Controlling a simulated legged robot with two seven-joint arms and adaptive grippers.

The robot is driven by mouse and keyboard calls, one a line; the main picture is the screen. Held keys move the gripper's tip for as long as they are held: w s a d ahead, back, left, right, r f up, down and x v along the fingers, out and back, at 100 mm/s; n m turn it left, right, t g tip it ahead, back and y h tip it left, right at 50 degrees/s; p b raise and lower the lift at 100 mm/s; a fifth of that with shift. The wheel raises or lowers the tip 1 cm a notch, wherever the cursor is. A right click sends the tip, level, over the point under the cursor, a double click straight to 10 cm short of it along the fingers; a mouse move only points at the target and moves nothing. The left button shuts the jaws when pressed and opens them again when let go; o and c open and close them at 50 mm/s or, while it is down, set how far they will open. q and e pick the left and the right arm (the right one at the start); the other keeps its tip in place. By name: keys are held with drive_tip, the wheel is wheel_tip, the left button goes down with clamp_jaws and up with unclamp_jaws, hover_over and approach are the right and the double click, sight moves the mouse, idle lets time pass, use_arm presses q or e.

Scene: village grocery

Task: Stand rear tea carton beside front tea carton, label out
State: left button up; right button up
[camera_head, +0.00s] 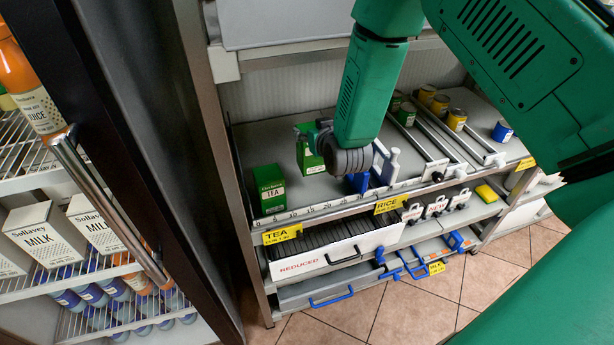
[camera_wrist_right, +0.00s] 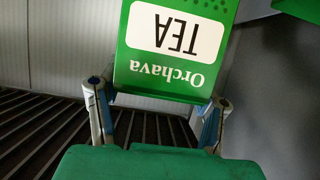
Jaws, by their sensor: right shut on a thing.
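The front tea carton (camera_head: 271,190) is dark green with a pale TEA label facing out. It stands upright at the left front of the shelf, behind the TEA tag. My right gripper (camera_head: 310,145) is shut on the other tea carton (camera_head: 312,162), a brighter green box to the right of and behind the first. The gripper hides much of this carton in the head view. In the right wrist view the held carton (camera_wrist_right: 170,50) sits between the two fingers (camera_wrist_right: 157,115), its white Orchava TEA label facing the camera, upside down in the picture. My left gripper is out of view.
Cans (camera_head: 456,119) stand in divided lanes farther right. A shelf upright (camera_head: 222,150) borders the left. Bare shelf shows between the cartons. A fridge with milk (camera_head: 45,232) is at left.

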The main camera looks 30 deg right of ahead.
sight(315, 164)
drive_tip(key=f, duration=0.4)
drive_tip(key=shift+s+a+f, duration=0.3)
drive_tip(key=shift+a+f, duration=0.05)
drive_tip(key=f, duration=0.3)
drive_tip(key=d+f, duration=0.1)
drive_tip(key=f, duration=0.1)
drive_tip(key=shift+w+p, duration=0.15)
drive_tip(key=shift+p, duration=0.2)
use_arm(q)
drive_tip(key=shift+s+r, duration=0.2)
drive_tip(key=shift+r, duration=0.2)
use_arm(e)
drive_tip(key=shift+a+r, duration=0.1)
drive_tip(key=shift+a, duration=0.05)
drive_tip(key=o, duration=1.5)
drive_tip(key=shift+a, duration=0.1)
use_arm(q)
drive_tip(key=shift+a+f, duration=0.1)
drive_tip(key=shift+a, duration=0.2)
use_arm(e)
drive_tip(key=shift+a, duration=0.15)
